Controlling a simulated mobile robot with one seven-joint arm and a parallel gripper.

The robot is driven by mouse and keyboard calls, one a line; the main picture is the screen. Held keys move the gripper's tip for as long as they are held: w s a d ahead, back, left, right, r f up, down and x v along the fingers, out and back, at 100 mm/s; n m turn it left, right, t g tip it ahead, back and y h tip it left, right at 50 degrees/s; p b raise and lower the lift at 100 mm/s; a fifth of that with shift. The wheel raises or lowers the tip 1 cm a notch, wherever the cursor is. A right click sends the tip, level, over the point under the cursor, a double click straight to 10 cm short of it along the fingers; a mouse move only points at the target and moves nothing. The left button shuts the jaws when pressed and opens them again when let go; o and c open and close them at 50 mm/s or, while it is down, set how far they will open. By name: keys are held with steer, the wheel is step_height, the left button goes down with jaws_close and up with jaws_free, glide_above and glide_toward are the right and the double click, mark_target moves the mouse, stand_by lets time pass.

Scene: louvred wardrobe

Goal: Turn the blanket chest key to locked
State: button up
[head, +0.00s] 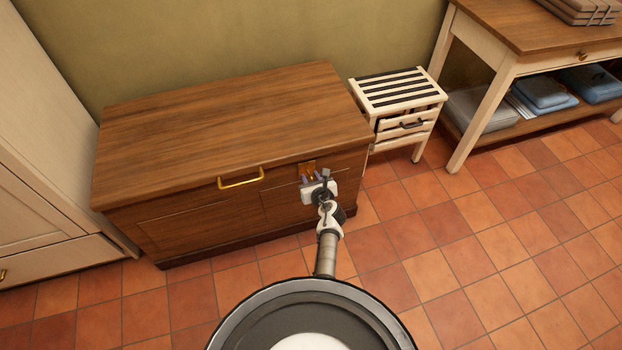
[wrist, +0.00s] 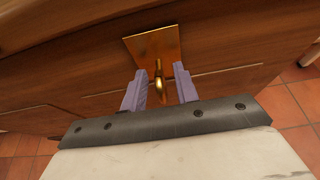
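The blanket chest (head: 230,110) is a brown wooden box with a closed lid and a brass handle (head: 240,178) on its front. A brass lock plate (head: 308,168) is on the chest's front, right of the handle; it also shows in the wrist view (wrist: 140,44). A brass key (wrist: 159,92) sticks out from the plate. My gripper (head: 311,180) is in front of the plate. In the wrist view its two purple fingers (wrist: 160,88) stand apart on either side of the key, with gaps visible. The key's inner end is partly hard to make out.
A white cabinet (head: 45,170) stands left of the chest. A small slatted white stand (head: 395,90) with a drawer is to the right. A wooden table (head: 530,40) with a lower shelf is farther right. The tiled floor (head: 480,260) in front is clear.

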jaws_close()
stand_by(0.4)
steer(key=shift+d+m+y+p, duration=0.25)
steer(key=shift+m+y, duration=0.45)
steer(key=shift+m, duration=0.4)
steer(key=m+y+b, duration=0.2)
steer(key=m, duration=0.1)
steer(key=m+y+b, duration=0.2)
steer(key=m, duration=0.2)
steer(key=f+m+y+b, duration=0.1)
steer(key=m+y+b, duration=0.1)
steer(key=m, duration=0.2)
steer(key=shift+w+d+f+t, duration=0.15)
steer(key=shift+d+t, duration=0.1)
steer(key=shift+t, duration=0.15)
